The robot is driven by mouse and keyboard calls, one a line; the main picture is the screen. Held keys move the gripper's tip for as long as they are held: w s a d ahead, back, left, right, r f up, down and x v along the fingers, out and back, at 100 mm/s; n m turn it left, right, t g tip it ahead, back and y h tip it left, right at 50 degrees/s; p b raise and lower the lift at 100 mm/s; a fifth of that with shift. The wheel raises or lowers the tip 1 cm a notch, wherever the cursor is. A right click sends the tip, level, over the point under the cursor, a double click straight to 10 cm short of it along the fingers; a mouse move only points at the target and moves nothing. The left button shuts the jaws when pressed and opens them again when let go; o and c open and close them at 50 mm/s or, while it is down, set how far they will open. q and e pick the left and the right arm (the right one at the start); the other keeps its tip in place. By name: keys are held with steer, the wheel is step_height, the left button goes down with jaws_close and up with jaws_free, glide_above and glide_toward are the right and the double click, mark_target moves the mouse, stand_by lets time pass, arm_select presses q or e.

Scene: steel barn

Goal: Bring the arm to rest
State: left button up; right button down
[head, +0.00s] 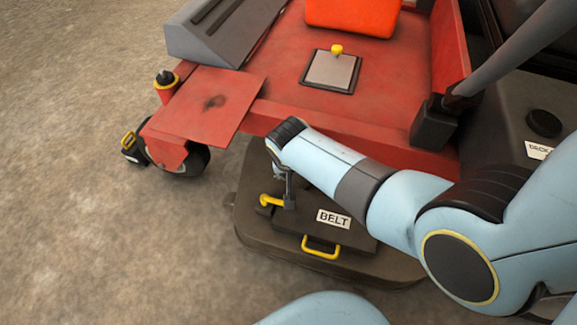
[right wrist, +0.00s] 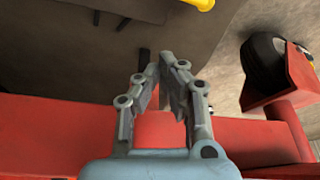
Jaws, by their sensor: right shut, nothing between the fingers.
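My right arm comes in from the right of the head view and reaches over the dark mower deck cover. My right gripper (head: 289,203) points down from its end, partly hidden by the wrist, beside a yellow latch handle (head: 270,200). In the right wrist view the gripper (right wrist: 162,65) has its fingertips together with nothing between them. The cover plate labelled BELT (head: 333,218) lies flat on the deck (head: 250,235), with a yellow pull handle (head: 320,250) at its front. I cannot tell whether the gripper touches the latch. My left gripper is not in view.
The red mower platform (head: 310,120) lies just behind the arm, with a grey pedal plate (head: 331,71) on it. A caster wheel (head: 180,160) stands at left, also in the right wrist view (right wrist: 264,60). Open concrete floor (head: 90,240) is clear at left.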

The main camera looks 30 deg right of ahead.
stand_by(0.4)
